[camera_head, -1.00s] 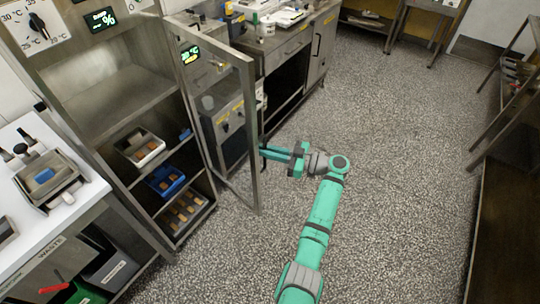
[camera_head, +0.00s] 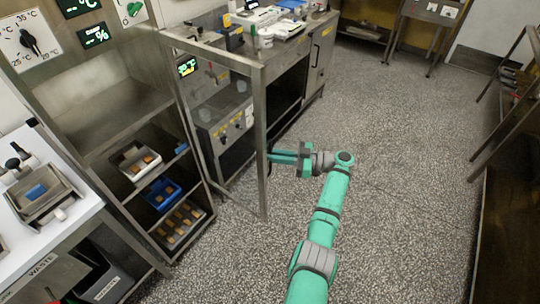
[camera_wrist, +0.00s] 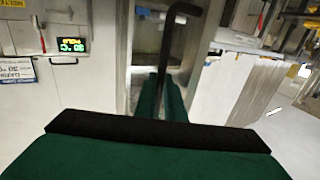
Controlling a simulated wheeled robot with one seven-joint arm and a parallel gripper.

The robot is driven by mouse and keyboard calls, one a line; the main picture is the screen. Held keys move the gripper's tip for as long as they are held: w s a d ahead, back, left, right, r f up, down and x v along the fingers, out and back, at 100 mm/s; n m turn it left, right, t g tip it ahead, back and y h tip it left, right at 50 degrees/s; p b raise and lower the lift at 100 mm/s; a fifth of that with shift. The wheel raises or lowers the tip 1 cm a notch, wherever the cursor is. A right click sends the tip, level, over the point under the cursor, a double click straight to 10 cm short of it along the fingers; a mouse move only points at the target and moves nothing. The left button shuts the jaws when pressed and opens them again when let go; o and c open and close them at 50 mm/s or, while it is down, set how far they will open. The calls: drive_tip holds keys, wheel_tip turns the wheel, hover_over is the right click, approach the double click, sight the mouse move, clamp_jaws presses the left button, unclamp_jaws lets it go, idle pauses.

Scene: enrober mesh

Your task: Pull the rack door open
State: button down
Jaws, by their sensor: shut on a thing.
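The rack door (camera_head: 263,150) is a steel frame with a clear pane, and it stands swung out from the rack. The rack (camera_head: 95,115) is open at the left, with its shelves showing. My gripper (camera_head: 273,157) is at the door's outer edge, shut on the dark door handle. In the wrist view the black bar handle (camera_wrist: 172,50) runs down between the two green fingers of my gripper (camera_wrist: 160,98). The handle's lower end is hidden between the fingers.
A white bin (camera_head: 138,160), a blue bin (camera_head: 163,194) and a tray of brown pieces (camera_head: 180,222) sit on the rack shelves. A steel counter (camera_head: 290,55) stands behind the door. A white worktop (camera_head: 75,212) is at the left. The speckled floor to the right is clear.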

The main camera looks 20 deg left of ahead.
drive_tip(key=shift+a+f, duration=0.15)
drive_tip(key=shift+a, duration=0.1)
drive_tip(key=c, duration=1.9)
unclamp_jaws()
drive_tip(key=shift+d, duration=0.1)
drive_tip(key=shift+o, duration=0.3)
drive_tip(key=shift+s+a, duration=0.1)
drive_tip(key=shift+a, duration=0.25)
drive_tip(key=w+d, duration=0.1)
drive_tip(key=d, duration=0.9)
drive_tip(key=shift+d, duration=0.35)
drive_tip(key=shift+w, duration=0.15)
